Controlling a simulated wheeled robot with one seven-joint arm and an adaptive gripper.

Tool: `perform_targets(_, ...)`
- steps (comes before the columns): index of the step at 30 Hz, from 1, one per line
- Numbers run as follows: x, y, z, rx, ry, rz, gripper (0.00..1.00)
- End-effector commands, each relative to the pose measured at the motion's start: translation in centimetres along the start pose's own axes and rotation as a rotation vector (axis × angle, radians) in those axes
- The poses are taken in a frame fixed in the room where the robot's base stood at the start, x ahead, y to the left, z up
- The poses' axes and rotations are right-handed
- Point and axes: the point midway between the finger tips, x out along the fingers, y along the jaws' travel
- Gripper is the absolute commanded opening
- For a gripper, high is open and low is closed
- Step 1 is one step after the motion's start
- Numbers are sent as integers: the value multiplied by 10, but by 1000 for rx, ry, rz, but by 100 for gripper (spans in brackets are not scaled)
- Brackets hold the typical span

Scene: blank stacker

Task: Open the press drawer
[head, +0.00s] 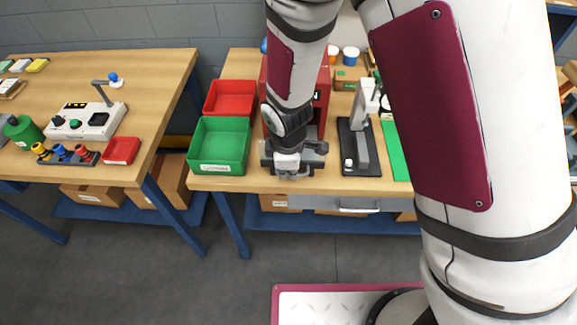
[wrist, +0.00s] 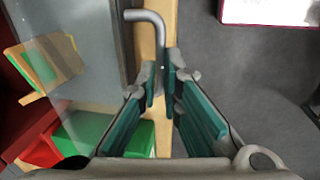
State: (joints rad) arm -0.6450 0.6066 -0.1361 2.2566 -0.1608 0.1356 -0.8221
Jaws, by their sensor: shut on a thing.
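The red press (head: 322,100) stands on the middle workbench, partly hidden behind my arm in the head view. My gripper (head: 287,172) is low at its front, near the bench's front edge. In the wrist view, my gripper (wrist: 161,88) is shut on a grey bent bar handle (wrist: 164,48), which runs between the teal-padded fingers. A grey, glossy panel (wrist: 85,60) lies left of the handle in that view. The press drawer's opening is hidden by my gripper, so I cannot tell how far it is out.
A green bin (head: 220,142) and a red bin (head: 232,97) stand left of the press. A black-based stand (head: 360,165) is close on the right. A bench drawer with a silver handle (head: 358,209) is below. The floor in front (head: 170,270) is clear.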

Motion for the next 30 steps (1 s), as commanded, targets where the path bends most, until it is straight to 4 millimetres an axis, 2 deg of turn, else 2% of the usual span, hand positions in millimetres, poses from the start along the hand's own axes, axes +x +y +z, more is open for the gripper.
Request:
perform_targets(1, 0, 0, 0, 0, 0, 0, 0)
perform_targets(2, 0, 0, 0, 0, 0, 0, 14)
perform_targets(3, 0, 0, 0, 0, 0, 0, 16)
perform_targets(12, 0, 0, 0, 0, 0, 0, 16)
perform_targets(16, -8, 1, -1, 0, 2, 2, 16)
perform_targets(20, -27, 1, -1, 1, 4, 4, 16)
perform_targets(30, -90, 1, 0, 0, 3, 3, 16)
